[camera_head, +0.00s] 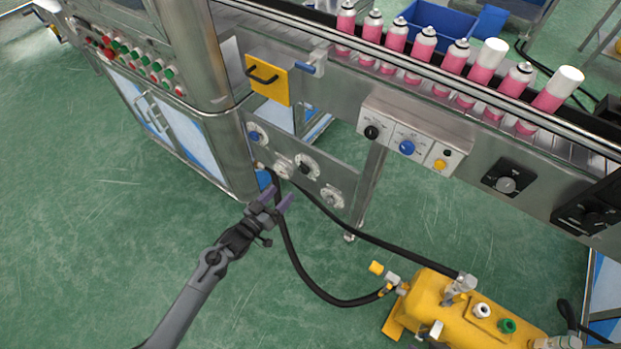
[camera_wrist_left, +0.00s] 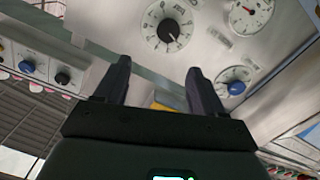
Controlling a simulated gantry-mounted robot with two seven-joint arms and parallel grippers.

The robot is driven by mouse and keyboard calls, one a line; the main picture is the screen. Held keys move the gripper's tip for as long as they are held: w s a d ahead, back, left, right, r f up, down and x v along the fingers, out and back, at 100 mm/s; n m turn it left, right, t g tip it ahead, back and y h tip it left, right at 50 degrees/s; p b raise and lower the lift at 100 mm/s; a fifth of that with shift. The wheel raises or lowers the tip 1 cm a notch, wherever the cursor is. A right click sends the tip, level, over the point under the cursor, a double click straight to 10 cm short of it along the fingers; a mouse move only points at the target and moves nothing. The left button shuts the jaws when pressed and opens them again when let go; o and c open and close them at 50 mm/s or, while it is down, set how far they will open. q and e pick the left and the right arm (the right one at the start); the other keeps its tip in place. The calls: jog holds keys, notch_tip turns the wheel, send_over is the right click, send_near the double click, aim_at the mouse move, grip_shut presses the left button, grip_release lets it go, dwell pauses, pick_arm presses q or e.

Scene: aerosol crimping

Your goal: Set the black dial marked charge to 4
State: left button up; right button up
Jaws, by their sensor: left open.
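A black dial (camera_head: 306,168) on a round white numbered scale sits on the grey lower panel (camera_head: 345,160) under the conveyor. It also shows in the left wrist view, as a black knob (camera_wrist_left: 168,31) ringed by numbers. Its label and exact setting are too small to read. My left gripper (camera_head: 279,196) is open and empty, in front of and below the panel in the head view. In the left wrist view its two fingers (camera_wrist_left: 158,68) point toward the panel with the dial beyond their tips, apart from them. My right gripper is not in view.
Beside the dial are a blue knob (camera_head: 254,135) and two white gauges (camera_head: 283,166) (camera_head: 332,197). A control box with black, blue and yellow knobs (camera_head: 407,147) hangs above right. A black hose (camera_head: 300,270) runs to the yellow compressor (camera_head: 455,305). Pink cans (camera_head: 423,52) line the conveyor.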

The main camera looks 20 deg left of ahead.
aim_at(303, 171)
pick_arm(q)
jog(key=shift+t, duration=0.3)
jog(key=b+x, duration=0.2)
jog(key=x, duration=0.1)
jog(key=f+b+x, duration=0.1)
jog(key=b+x, duration=0.2)
jog(key=x, duration=0.1)
jog(key=f+b+x, duration=0.1)
jog(key=b+x, duration=0.2)
jog(key=x, duration=0.1)
jog(key=shift+w+a+f, duration=0.15)
jog(key=shift+a+f, duration=0.05)
jog(key=shift+a, duration=0.15)
jog(key=shift+w+d+b, duration=0.15)
jog(key=shift+w+b, duration=0.2)
jog(key=shift+w, duration=0.05)
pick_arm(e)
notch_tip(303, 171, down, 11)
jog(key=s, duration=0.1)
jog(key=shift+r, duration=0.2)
pick_arm(q)
jog(key=c, duration=1.1)
jog(key=shift+o, duration=0.2)
